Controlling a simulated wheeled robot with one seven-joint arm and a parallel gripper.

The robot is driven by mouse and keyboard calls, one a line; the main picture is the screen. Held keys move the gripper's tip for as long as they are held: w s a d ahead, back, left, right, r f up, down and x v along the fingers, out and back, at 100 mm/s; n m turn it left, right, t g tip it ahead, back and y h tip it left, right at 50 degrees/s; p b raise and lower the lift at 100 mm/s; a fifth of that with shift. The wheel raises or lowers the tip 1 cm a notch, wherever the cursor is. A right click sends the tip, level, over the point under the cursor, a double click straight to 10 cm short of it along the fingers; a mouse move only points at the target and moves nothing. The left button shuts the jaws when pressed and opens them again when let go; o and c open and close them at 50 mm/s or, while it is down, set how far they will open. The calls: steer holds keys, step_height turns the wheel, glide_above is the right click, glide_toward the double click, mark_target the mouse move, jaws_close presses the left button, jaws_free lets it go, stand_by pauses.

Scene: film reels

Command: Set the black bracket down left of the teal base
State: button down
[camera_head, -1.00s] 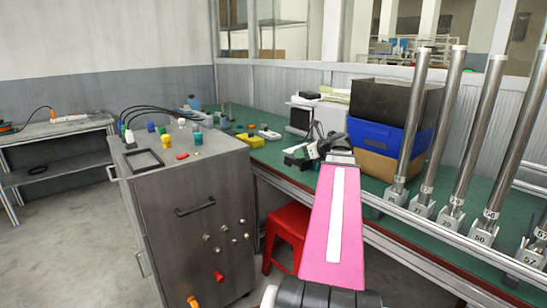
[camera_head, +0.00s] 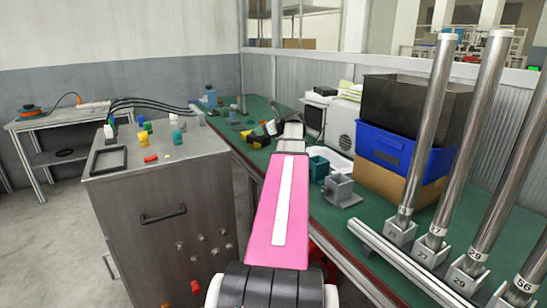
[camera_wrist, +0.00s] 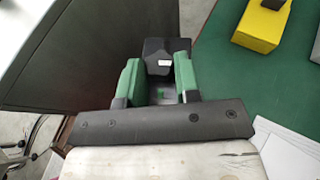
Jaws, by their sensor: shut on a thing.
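My gripper (camera_wrist: 160,86) is shut on the black bracket (camera_wrist: 166,54), which shows between its green finger pads in the wrist view. In the head view my gripper (camera_head: 268,132) is at the end of the pink arm, over the left part of the green bench, and the bracket there is small and hard to make out. A teal block-like piece, seemingly the teal base (camera_head: 318,169), stands on the bench to the right of my gripper. It is not seen in the wrist view.
A grey bracket base (camera_head: 342,192) stands just right of the teal one. Blue and brown boxes (camera_head: 392,150) and metal posts (camera_head: 428,130) fill the right side. A yellow block (camera_wrist: 262,22) lies on the bench. A steel cabinet (camera_head: 165,200) stands left, near the bench edge.

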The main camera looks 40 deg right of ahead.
steer(key=shift+s+d+f, duration=0.5)
steer(key=shift+d+f, duration=1.3)
steer(key=shift+s+d+f, duration=0.45)
steer(key=shift+d+f, duration=1.35)
steer(key=shift+s+d+f, duration=0.5)
steer(key=shift+d+f, duration=1.3)
steer(key=shift+f, duration=0.1)
steer(key=c, duration=0.8)
jaws_free()
steer(key=shift+s, duration=0.1)
steer(key=v, duration=1.2)
steer(key=shift+w, duration=0.2)
